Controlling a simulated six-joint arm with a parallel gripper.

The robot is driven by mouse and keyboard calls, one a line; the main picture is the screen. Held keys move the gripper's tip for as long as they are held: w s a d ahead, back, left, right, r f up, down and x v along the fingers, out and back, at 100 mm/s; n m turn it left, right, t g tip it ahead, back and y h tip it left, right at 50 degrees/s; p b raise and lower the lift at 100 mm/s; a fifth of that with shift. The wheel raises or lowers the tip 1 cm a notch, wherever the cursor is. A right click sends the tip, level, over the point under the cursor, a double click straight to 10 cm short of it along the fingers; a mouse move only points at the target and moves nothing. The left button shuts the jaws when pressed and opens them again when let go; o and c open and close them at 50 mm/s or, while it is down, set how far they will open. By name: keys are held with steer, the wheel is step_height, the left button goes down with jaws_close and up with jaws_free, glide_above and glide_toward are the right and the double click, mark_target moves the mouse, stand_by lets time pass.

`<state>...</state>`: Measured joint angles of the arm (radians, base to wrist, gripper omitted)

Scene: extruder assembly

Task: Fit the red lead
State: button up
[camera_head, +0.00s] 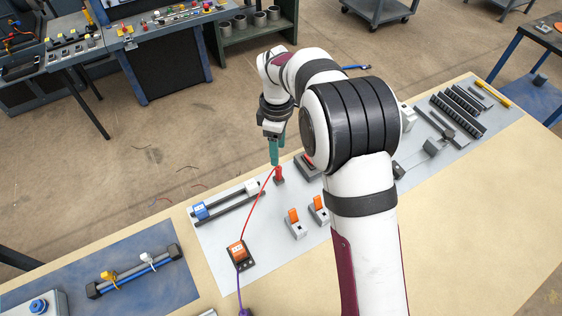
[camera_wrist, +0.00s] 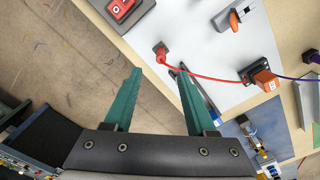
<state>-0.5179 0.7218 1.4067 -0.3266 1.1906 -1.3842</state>
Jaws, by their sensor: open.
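The red lead's plug (camera_head: 279,172) stands upright at a small dark base on the grey mat; whether it is seated there I cannot tell. In the wrist view the plug (camera_wrist: 161,57) is beyond my fingertips, about midway between them. The red lead (camera_head: 258,207) curves from the plug to an orange connector block (camera_head: 237,252), which also shows in the wrist view (camera_wrist: 264,79). My gripper (camera_head: 276,152) is open and empty, with teal fingers pointing down just above the plug; its spread fingers also show in the wrist view (camera_wrist: 160,78).
Two orange-levered grey blocks (camera_head: 295,224) stand in front, and a rail with a blue-and-white module (camera_head: 201,212) lies at left. A purple lead (camera_head: 239,288) leaves the orange block.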

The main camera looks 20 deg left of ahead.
mark_target(279, 167)
step_height(279, 167, down, 8)
steer(key=shift+s+d+f, duration=0.1)
steer(key=shift+f, duration=0.05)
jaws_close()
stand_by(0.3)
